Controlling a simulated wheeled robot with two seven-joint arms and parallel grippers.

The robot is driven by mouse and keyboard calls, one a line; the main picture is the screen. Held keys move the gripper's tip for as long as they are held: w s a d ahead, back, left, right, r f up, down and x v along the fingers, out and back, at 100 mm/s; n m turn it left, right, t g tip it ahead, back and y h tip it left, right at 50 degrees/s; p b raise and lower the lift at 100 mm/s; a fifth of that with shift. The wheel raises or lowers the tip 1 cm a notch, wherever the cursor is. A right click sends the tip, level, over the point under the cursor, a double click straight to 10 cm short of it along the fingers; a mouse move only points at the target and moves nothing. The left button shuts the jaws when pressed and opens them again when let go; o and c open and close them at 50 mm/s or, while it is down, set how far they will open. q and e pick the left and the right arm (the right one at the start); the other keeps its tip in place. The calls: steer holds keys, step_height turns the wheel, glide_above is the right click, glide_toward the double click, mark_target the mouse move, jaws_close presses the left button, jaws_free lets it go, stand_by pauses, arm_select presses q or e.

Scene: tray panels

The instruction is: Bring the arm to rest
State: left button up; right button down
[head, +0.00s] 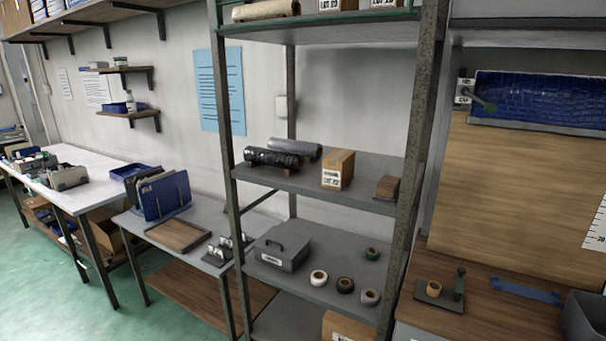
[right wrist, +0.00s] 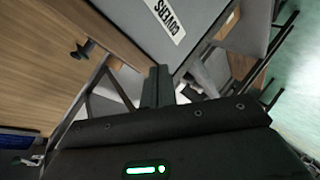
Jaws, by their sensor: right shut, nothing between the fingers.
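Neither of my arms shows in the head view. In the right wrist view, my right gripper (right wrist: 158,86) has its dark fingers together with nothing between them. Its black body with a green light fills the bottom of that view. The fingertips point towards a grey panel (right wrist: 170,35) with a white label reading COVERS. I cannot tell whether they touch it. My left gripper is not in view.
A metal shelf (head: 405,185) stands in the middle of the head view, with a grey box (head: 283,250), tape rolls and a carton (head: 338,169). A low table (head: 205,228) and a white workbench (head: 78,190) stand left. A wooden bench (head: 485,275) is at right. Green floor shows at lower left.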

steer(key=s+a+f+m+g+y, duration=0.1)
steer(key=s+a+f+m+g, duration=0.15)
steer(key=s, duration=0.75)
steer(key=s+a+f+m+g, duration=0.2)
steer(key=s+a+m+g, duration=0.15)
steer(key=s, duration=0.55)
steer(key=s+a+f+m+g+y, duration=0.1)
steer(key=s+a+f+m+g, duration=0.15)
steer(key=s, duration=0.75)
step_height(320, 180, down, 28)
steer(key=s+n+g, duration=0.1)
steer(key=g, duration=0.1)
steer(key=s+d+f+g, duration=0.1)
steer(key=s+d+f, duration=0.1)
steer(key=s+f, duration=1.2)
steer(key=shift+s+d, duration=0.4)
steer(key=shift+s, duration=0.55)
